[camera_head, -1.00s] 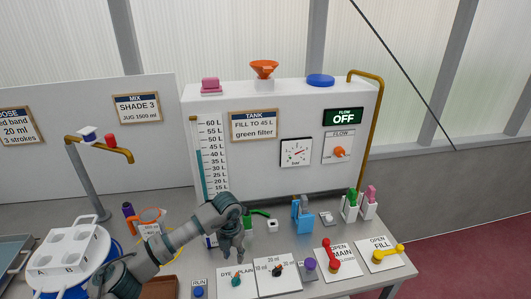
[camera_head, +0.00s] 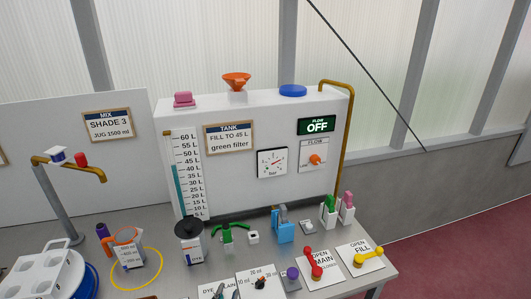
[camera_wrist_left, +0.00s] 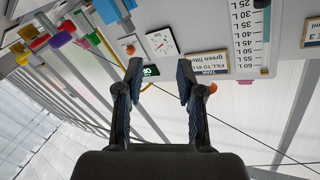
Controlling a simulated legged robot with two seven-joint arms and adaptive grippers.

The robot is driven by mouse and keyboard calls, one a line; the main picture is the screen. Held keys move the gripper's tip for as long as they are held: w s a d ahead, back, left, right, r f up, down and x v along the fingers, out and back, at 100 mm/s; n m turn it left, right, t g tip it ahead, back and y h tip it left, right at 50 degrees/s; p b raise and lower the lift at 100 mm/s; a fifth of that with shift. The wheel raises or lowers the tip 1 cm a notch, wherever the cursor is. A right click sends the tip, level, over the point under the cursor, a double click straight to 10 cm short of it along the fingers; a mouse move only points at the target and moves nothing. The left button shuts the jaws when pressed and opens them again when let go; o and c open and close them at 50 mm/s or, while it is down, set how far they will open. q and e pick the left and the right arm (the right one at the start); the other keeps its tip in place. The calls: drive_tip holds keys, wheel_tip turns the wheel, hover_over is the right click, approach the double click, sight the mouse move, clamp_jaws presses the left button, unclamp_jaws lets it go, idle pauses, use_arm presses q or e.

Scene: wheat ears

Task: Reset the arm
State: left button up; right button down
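My left gripper shows in the left wrist view (camera_wrist_left: 159,75) with its two dark fingers apart and nothing between them. The tilted, upside-down tank panel lies beyond the fingers there. In the head view only a small grey part, probably of this gripper, shows at the bottom edge by the dye panel; most of the arm is out of frame. My right gripper is not in view.
The white tank (camera_head: 250,185) stands at the back of the bench. A black-capped jug (camera_head: 190,250), a green-handled part (camera_head: 230,235), a blue dispenser (camera_head: 283,230), a red lever (camera_head: 314,265) and a yellow lever (camera_head: 368,257) stand before it. A white holder (camera_head: 40,275) is at left.

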use_arm(q)
drive_tip(key=s+a+f+g, duration=0.1)
drive_tip(key=f, duration=0.1)
drive_tip(key=s+a+f+n+g+y, duration=0.1)
drive_tip(key=f, duration=0.1)
drive_tip(key=s+a+f+n+g+y, duration=0.1)
drive_tip(key=f, duration=0.1)
drive_tip(key=shift+s+a+f, duration=0.15)
drive_tip(key=shift+s+a, duration=0.25)
drive_tip(key=s+a+f+n+g, duration=0.25)
drive_tip(key=s+f+g, duration=0.45)
drive_tip(key=s, duration=0.5)
drive_tip(key=s+a+f+n+g, duration=0.1)
drive_tip(key=s+a+f+g, duration=0.25)
drive_tip(key=s+f, duration=0.65)
drive_tip(key=s+f+g, duration=0.1)
drive_tip(key=s+f, duration=0.1)
drive_tip(key=f, duration=1)
drive_tip(key=s+f+g, duration=0.1)
drive_tip(key=s+f, duration=0.1)
drive_tip(key=f, duration=0.9)
drive_tip(key=s+a+f, duration=0.3)
drive_tip(key=s+f, duration=1.3)
drive_tip(key=s, duration=0.1)
drive_tip(key=shift+s+m+g+y, duration=0.25)
drive_tip(key=shift+m+g+y, duration=0.15)
drive_tip(key=shift+m+g, duration=0.05)
